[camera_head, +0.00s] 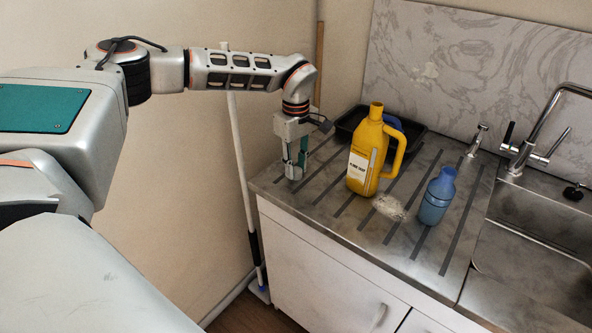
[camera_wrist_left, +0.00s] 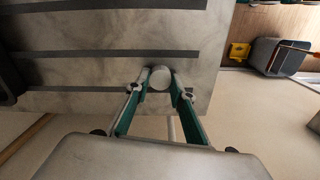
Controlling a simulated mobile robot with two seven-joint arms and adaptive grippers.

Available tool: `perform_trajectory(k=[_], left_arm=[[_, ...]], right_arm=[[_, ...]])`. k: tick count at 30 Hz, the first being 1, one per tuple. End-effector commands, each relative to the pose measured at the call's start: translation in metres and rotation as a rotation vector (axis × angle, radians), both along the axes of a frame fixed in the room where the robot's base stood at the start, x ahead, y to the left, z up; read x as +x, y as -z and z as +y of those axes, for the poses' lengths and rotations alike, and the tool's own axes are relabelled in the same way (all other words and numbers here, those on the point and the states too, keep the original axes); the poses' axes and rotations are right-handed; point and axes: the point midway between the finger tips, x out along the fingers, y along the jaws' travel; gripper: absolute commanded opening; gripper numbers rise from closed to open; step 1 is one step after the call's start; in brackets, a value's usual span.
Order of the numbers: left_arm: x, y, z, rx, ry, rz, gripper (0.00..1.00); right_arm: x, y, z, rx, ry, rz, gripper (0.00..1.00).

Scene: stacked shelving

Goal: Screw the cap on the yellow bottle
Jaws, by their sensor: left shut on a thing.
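The yellow bottle (camera_head: 362,166) stands upright on the ribbed steel drainboard in the head view, with a handle on its right side and a white label. Its neck (camera_head: 376,110) points up and shows no separate cap. My left gripper (camera_head: 296,172) is to the left of the bottle, apart from it, pointing down low over the drainboard's left end. In the left wrist view my left gripper (camera_wrist_left: 160,80) is shut on a round, pale grey cap (camera_wrist_left: 160,77). The bottle is out of the wrist view. My right gripper is in neither view.
A blue bottle (camera_head: 437,196) stands right of the yellow one. A black tray (camera_head: 349,122) lies behind it. A wet-looking pale patch (camera_head: 389,207) is on the drainboard (camera_head: 330,222). The sink (camera_head: 530,255) and faucet (camera_head: 520,150) are at right. A white pole (camera_head: 240,165) leans by the wall.

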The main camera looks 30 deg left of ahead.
Motion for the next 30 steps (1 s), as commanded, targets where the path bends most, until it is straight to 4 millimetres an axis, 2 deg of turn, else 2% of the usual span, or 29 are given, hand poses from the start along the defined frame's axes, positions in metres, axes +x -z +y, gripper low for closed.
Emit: perform_trajectory(k=[5, 11, 14, 24, 30], left_arm=[[0.0, -0.005, 0.0, 0.0, 0.0, -0.001, 0.16], [0.001, -0.027, 0.0, 0.0, 0.0, -0.003, 0.16], [0.001, -0.047, 0.0, 0.0, 0.0, -0.005, 0.16], [0.001, -0.141, 0.0, 0.0, 0.0, -0.005, 0.16], [0.0, -0.179, 0.0, 0.0, -0.001, -0.002, 0.16]], right_arm=[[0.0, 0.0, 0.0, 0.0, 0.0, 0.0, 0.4], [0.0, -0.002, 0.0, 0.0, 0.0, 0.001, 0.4], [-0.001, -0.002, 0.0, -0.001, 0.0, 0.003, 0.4], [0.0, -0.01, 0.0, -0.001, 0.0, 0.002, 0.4], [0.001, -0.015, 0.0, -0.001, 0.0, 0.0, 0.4]])
